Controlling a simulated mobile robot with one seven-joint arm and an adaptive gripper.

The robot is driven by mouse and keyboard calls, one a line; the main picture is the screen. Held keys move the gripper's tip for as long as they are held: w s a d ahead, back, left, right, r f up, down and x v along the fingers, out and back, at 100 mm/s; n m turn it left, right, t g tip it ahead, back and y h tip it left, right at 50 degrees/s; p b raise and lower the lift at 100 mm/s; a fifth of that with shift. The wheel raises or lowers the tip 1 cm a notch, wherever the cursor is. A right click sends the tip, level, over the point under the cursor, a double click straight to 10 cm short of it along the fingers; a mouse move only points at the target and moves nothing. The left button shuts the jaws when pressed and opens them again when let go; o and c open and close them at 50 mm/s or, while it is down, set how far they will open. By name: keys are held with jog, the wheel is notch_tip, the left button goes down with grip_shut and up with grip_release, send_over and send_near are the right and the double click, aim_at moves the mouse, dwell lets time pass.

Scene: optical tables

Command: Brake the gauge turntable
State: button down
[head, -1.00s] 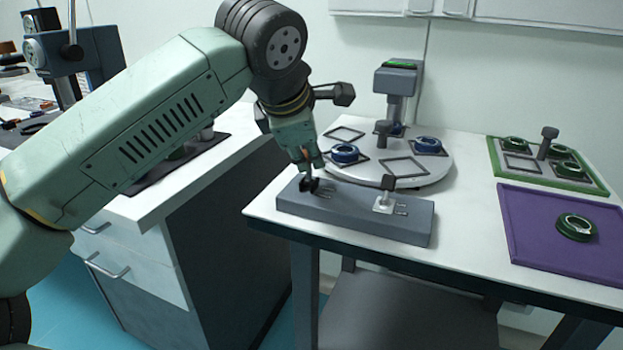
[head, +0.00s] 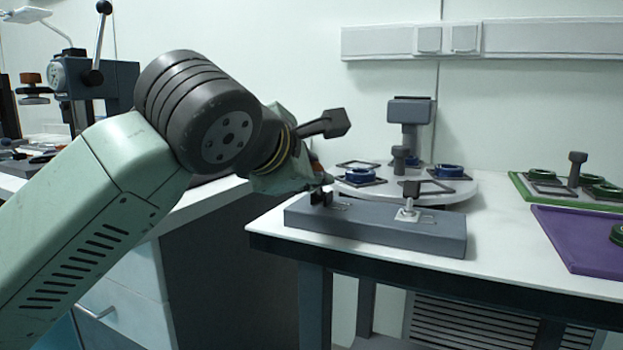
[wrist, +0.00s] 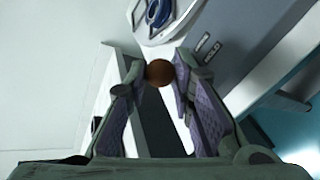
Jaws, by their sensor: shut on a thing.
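The gauge turntable (head: 462,188) is a round white plate behind a grey control block (head: 375,227), with blue rings (head: 446,171) in dark square frames on it. My gripper (head: 320,184) is at the left end of the block. In the wrist view my gripper (wrist: 160,80) has its purple-padded fingers on both sides of a round brown knob (wrist: 159,73), shut on it. The knob's stem is hidden. A second lever with a dark square head (head: 412,188) stands on a pale base at the block's right; my gripper is apart from it.
A grey post with a box head (head: 410,110) stands behind the turntable. A green-edged tray (head: 560,190) and a purple mat (head: 580,240) lie on the right. Another bench with drawers (head: 130,290) is at left. The white tabletop right of the block is clear.

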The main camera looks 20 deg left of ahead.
jog(key=shift+f, duration=0.1)
jog(key=c, duration=1.4)
grip_release()
jog(key=shift+o, duration=0.2)
jog(key=v, duration=1.2)
